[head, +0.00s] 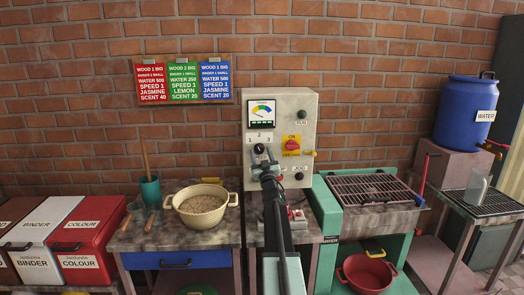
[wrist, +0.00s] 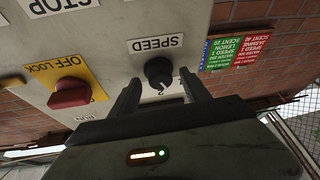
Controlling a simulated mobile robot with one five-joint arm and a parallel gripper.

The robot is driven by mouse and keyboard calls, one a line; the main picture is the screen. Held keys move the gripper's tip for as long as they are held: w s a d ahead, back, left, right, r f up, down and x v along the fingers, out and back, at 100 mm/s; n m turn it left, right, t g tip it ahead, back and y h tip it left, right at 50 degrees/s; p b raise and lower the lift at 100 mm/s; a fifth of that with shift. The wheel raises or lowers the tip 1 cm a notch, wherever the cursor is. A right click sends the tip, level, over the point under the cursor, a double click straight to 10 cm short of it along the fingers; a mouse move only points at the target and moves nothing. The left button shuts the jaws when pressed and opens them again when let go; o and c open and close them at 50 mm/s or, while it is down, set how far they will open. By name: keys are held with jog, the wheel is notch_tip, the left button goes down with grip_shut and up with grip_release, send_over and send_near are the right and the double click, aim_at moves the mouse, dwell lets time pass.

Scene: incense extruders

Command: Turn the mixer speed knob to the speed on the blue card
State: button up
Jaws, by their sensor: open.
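The blue card (head: 215,80) hangs on the wall board, rightmost of three, and reads SPEED 1. The black speed knob (head: 259,149) is on the grey control panel (head: 284,106), with 1, 2 and 3 marked around its upper side. In the upside-down wrist view the knob (wrist: 158,71) sits beside the SPEED label, with a 2 at its lower edge. My gripper (head: 263,159) is open, its fingertips on either side of the knob in the wrist view.
A red switch on a yellow plate (wrist: 70,93) is close beside my gripper. A beige bowl (head: 201,206) stands on the left table, and a green machine with a grill (head: 371,189) on the right. A blue water barrel (head: 465,108) stands farther right.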

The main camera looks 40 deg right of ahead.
jog(key=shift+w, duration=0.1)
jog(key=shift+c, duration=0.3)
grip_shut()
jog(key=n, duration=0.1)
jog(key=n+y, duration=0.1)
jog(key=shift+d+r+n+t+p, duration=0.15)
jog(key=shift+r+n+t+p, duration=0.1)
jog(key=shift+n+t+p, duration=0.1)
jog(key=shift+f+n+y+p, duration=0.1)
jog(key=shift+n+y+p, duration=0.25)
jog(key=shift+n+y, duration=0.8)
jog(key=shift+n+h, duration=0.3)
jog(key=shift+h, duration=0.05)
jog(key=shift+o, duration=0.3)
grip_release()
